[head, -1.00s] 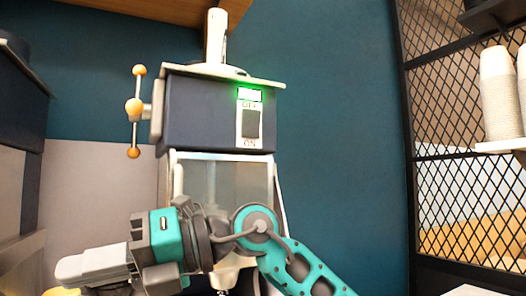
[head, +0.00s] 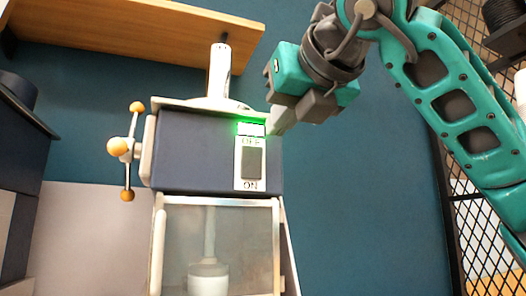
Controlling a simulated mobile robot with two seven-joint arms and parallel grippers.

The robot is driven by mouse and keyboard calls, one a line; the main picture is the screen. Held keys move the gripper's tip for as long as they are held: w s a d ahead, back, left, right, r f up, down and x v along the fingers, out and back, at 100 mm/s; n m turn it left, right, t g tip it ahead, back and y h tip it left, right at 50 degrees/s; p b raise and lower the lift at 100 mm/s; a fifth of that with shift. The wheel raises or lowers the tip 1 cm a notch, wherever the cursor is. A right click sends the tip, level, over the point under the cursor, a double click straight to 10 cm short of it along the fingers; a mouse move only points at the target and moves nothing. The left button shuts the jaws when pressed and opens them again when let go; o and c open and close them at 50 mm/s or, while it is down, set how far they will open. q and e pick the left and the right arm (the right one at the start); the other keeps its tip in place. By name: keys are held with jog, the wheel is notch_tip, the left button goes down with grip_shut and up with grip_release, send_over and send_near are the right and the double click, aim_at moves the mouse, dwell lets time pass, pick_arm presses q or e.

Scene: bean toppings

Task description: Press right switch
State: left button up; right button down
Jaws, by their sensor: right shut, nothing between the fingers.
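A dark blue machine box (head: 195,150) has a white panel on its front with a black rocker switch (head: 251,163), marked OFF above and ON below. A green light (head: 251,129) glows at the top of the panel. My right gripper (head: 278,128) is at the upper right corner of the box, right of the light and above the switch. Its fingers are together and empty. I cannot tell whether the fingertips touch the box; they are apart from the switch. My left gripper is not in view.
A wooden shelf (head: 150,38) hangs above, with a white cylinder (head: 220,72) rising from the box towards it. A three-knobbed handle (head: 122,147) sticks out at left. A clear-fronted chamber (head: 215,245) is below. A black mesh partition (head: 480,235) stands at right.

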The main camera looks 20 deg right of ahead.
jog(key=shift+s+d+r+m, duration=0.3)
jog(key=shift+d+r, duration=0.2)
jog(key=shift+r, duration=0.05)
jog(key=p, duration=0.3)
send_near(250, 155)
jog(key=x, duration=0.5)
jog(key=shift+w+f, duration=0.15)
jog(key=shift+w+p, duration=0.35)
jog(key=shift+w, duration=0.25)
